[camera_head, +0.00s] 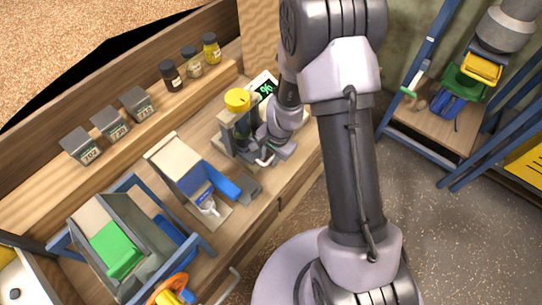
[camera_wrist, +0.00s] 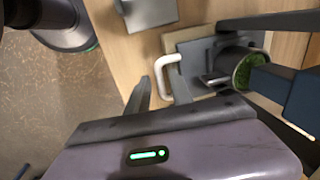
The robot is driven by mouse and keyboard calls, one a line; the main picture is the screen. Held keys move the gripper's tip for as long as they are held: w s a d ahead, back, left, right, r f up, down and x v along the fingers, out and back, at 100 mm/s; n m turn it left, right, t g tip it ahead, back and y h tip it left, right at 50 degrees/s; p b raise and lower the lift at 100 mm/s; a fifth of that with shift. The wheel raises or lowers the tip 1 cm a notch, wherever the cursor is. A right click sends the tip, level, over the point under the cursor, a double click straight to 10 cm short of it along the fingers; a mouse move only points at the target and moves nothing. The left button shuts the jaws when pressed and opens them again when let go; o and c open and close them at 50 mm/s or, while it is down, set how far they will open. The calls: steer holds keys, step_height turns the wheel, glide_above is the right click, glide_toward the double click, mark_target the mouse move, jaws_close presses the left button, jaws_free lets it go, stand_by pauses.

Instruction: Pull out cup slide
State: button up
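The cup slide (camera_wrist: 195,62) is a grey plate with a white loop handle (camera_wrist: 168,72) on its front. A round cup (camera_wrist: 240,68) with green contents sits at its inner side in the wrist view. My gripper (camera_wrist: 160,88) is open, with its two dark fingertips apart at the handle. One finger is left of the handle and the other overlaps its right part; I cannot tell whether they touch it. In the head view the handle (camera_head: 265,160) shows at the front of the station with the yellow-lidded jar (camera_head: 237,100), and my wrist partly hides the slide.
Several labelled jars and boxes line the back shelf. Blue-framed shelving (camera_head: 412,75) stands at right, beyond open floor.

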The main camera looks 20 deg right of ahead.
jaws_close()
stand_by(1.2)
